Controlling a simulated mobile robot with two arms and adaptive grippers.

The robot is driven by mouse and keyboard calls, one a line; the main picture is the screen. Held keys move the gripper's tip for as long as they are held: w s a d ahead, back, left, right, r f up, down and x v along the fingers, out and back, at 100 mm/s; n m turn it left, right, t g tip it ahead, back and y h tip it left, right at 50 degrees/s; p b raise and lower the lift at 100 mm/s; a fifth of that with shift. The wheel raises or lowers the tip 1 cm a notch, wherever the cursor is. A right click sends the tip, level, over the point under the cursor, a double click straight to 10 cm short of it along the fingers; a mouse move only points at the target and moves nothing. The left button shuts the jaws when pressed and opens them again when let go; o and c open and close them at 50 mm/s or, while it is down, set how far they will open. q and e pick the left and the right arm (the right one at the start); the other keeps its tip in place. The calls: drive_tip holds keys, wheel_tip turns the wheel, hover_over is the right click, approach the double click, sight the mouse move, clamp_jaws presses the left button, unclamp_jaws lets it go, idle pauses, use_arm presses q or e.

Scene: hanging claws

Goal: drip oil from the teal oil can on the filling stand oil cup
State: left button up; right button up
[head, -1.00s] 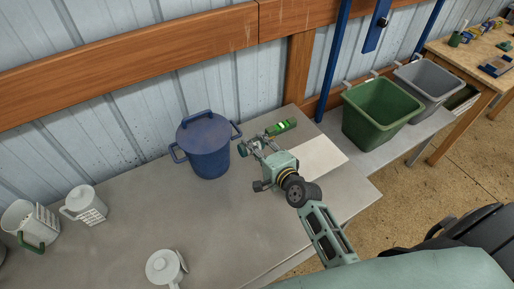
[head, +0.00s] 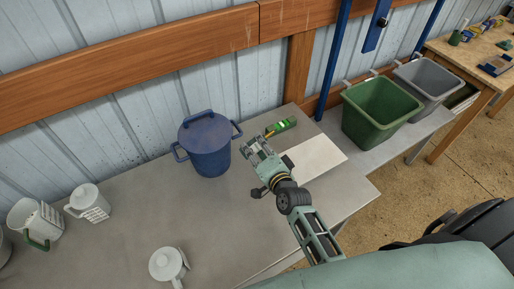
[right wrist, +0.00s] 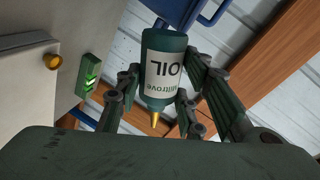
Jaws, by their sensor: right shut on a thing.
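My right gripper (head: 257,151) is over the grey table beside the blue lidded pot. In the right wrist view my right gripper (right wrist: 160,92) is shut on the teal oil can (right wrist: 163,42), with its fingers on either side. The can has a pale label reading OIL, upside down there, and a brass spout (right wrist: 155,119) pointing down in that picture. In the head view I cannot make out the can. A small brass round part (right wrist: 53,62) sits on a pale block at the left; it may be the oil cup, but I cannot be sure. My left gripper is out of view.
The blue pot (head: 207,150) stands close to the gripper's left. A green piece with a bright window (head: 281,126) lies just behind. A pale flat plate (head: 318,158) is at right. White jugs (head: 90,200) stand at left. A green bin (head: 376,112) is beyond the table.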

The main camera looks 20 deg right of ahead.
drive_tip(key=shift+n+h, duration=0.3)
drive_tip(key=shift+n, duration=0.2)
drive_tip(key=n, duration=0.2)
drive_tip(key=shift+f+n+t+h, duration=0.2)
drive_tip(key=shift+n+t+h, duration=0.2)
drive_tip(key=shift+f+n+t+h+b, duration=0.35)
drive_tip(key=shift+n+b, duration=0.25)
drive_tip(key=shift+n, duration=0.5)
drive_tip(key=shift+d+n+b, duration=0.1)
drive_tip(key=shift+n+b, duration=0.25)
drive_tip(key=shift+n, duration=0.55)
drive_tip(key=shift+r+t, duration=0.1)
drive_tip(key=shift+t, duration=0.15)
